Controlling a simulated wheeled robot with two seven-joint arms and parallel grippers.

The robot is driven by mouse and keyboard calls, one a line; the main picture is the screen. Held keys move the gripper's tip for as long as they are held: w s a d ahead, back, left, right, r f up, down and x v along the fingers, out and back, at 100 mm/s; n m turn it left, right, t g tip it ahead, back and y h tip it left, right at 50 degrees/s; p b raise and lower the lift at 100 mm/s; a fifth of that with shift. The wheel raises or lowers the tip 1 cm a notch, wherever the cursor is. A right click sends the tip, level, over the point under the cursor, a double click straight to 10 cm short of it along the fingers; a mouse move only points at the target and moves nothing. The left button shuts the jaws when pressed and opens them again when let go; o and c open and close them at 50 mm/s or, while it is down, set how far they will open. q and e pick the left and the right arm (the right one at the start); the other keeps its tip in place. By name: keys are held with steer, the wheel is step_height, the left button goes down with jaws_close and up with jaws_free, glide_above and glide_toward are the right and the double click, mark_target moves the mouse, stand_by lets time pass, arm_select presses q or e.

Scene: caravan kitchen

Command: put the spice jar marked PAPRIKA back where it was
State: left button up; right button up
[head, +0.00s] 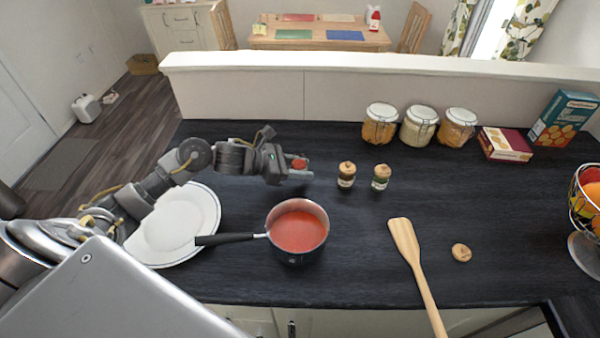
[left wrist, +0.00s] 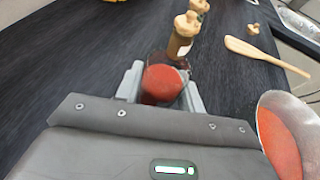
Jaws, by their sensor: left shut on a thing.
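My left gripper (head: 299,170) reaches in over the counter and is shut on a small jar (head: 300,163) with red contents and no lid on it. In the left wrist view the red open top of the jar (left wrist: 162,84) sits between the two fingers (left wrist: 160,90). Its label is hidden, and I cannot tell whether its base touches the counter. Two corked spice jars stand to its right, the nearer one (head: 346,176) and a green-labelled one (head: 381,177). A loose cork lid (head: 461,252) lies on the counter. My right gripper is not in view.
A saucepan of red sauce (head: 297,228) stands in front, its handle over a white plate (head: 205,207). A wooden spatula (head: 412,254) lies at right. Several storage jars (head: 418,127), boxes (head: 504,145) and a fruit basket (head: 590,225) stand further off.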

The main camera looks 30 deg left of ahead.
mark_target(301, 183)
arm_select(q)
steer(key=shift+w+f+p, duration=0.15)
steer(key=shift+f+p, duration=0.3)
steer(key=shift+f, duration=1.3)
steer(key=shift+f+b, duration=0.2)
steer(key=shift+b, duration=0.2)
steer(key=o, duration=1)
steer(key=shift+r, duration=0.1)
